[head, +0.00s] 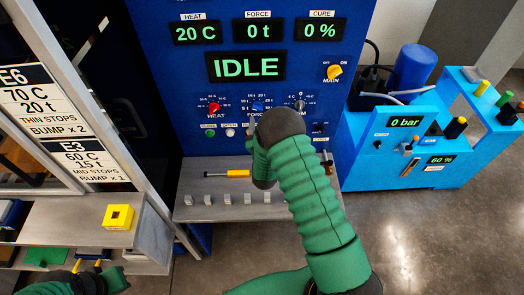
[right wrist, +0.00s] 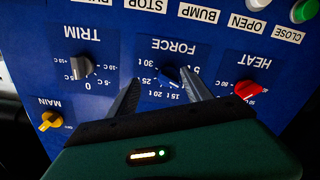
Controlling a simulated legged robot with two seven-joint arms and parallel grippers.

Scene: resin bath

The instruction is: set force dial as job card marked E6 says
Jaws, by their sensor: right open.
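The E6 job card (head: 40,100) at the left reads 70 C, 20 t, thin stops, bump x 2. The blue force dial (head: 257,106) sits on the blue press panel between the heat and trim dials, and the force display (head: 258,31) reads 0 t. In the right wrist view, upside down, the force dial (right wrist: 170,75) lies between the two fingers of my open right gripper (right wrist: 160,80). I cannot tell whether they touch it. Its exact setting is unclear. My left gripper (head: 88,268) is low at the left, partly seen.
The red heat dial (right wrist: 248,90) and grey trim dial (right wrist: 82,68) flank the force dial closely. The yellow main switch (head: 333,72) is to the right. An E3 card (head: 88,163) hangs below E6. A grey shelf (head: 190,188) with a yellow-handled tool juts below the panel.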

